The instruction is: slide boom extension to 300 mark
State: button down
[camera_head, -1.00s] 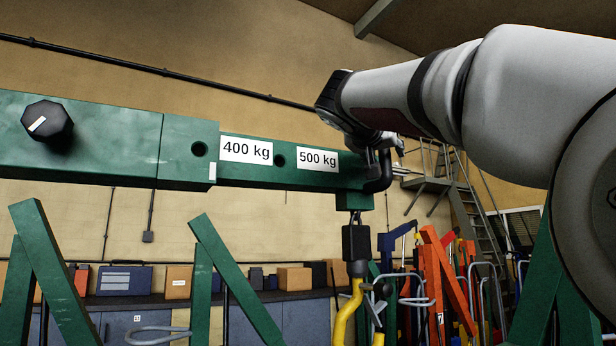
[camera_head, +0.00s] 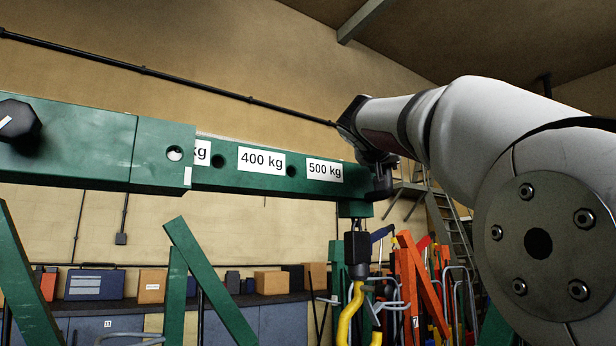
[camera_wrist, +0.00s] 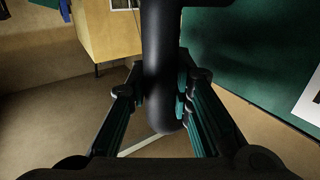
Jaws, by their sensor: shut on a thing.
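The green boom extension (camera_head: 235,180) sticks out of the right end of the green outer boom sleeve (camera_head: 75,145). Its labels read 500 kg, 400 kg and a partly covered "kg" (camera_head: 202,152) at the sleeve edge. No 300 can be read. A pale patch shows in the sleeve's round hole (camera_head: 174,153). My gripper (camera_head: 378,178) is at the extension's far right end. In the wrist view my gripper (camera_wrist: 163,100) is shut around an upright black handle bar (camera_wrist: 160,65), one finger on each side.
A black knob (camera_head: 18,122) sits on the sleeve at left. A black block with a yellow hook (camera_head: 350,310) hangs below the extension's end. Green struts (camera_head: 200,275) stand below. Orange equipment (camera_head: 420,275) and a staircase are behind at right.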

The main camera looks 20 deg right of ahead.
jog(key=w+d+p, duration=0.1)
jog(key=d, duration=0.6)
jog(key=shift+d+f+p, duration=0.15)
jog(key=shift+d+p, duration=0.15)
jog(key=shift+p, duration=0.1)
jog(key=c, duration=1.4)
grip_release()
jog(key=shift+s, duration=0.1)
jog(key=shift+a, duration=0.2)
jog(key=shift+a, duration=0.1)
